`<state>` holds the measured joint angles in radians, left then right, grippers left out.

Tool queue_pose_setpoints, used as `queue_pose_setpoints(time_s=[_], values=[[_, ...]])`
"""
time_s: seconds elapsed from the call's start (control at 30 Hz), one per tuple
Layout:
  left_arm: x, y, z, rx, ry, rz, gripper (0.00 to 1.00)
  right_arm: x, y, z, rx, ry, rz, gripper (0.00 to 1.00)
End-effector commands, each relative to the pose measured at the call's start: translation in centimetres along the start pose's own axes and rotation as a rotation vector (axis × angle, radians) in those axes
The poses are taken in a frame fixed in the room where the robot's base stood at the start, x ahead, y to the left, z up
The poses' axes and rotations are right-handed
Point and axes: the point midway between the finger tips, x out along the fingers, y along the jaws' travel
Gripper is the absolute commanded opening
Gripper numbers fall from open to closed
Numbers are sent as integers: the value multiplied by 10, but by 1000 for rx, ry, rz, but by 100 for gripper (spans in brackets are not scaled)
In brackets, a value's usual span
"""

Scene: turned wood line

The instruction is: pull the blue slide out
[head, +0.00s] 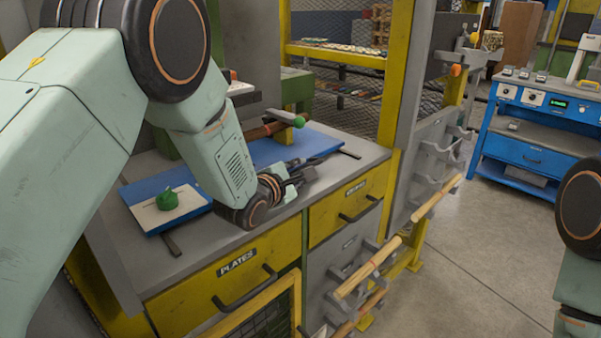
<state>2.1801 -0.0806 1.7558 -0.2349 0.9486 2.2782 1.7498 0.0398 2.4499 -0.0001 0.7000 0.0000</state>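The blue slide (310,143) is a flat blue board lying on the grey bench top. Its left part carries a white plate (150,212) with a green knob (167,200). My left arm crosses in front of the slide's middle and hides part of it. My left gripper (308,170) is low over the bench, at the slide's front edge and right of the knob. Its fingers are dark and small, so I cannot tell whether they are open or touch the slide. Part of my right arm shows at the right edge, but its gripper is out of view.
A dark bar with a green end (298,122) lies above the slide. Yellow drawers with black handles (245,288) are below the bench top. Wooden rods (367,268) stick out of grey holders at the right. A blue cabinet (530,158) stands behind open floor.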

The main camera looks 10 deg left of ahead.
Motion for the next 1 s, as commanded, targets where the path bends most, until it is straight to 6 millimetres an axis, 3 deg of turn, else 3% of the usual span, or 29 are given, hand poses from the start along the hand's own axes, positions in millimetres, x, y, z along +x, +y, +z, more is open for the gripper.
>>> queue_pose_setpoints(time_s=[0.37,0.63,1.0], values=[[7,1,0,0,0,0,22,1,0,0,0,0,0,0],[7,1,0,0,0,0,0,1,0,0,0,0,0,0],[7,1,0,0,0,1,0,1,0,0,0,0,0,0]])
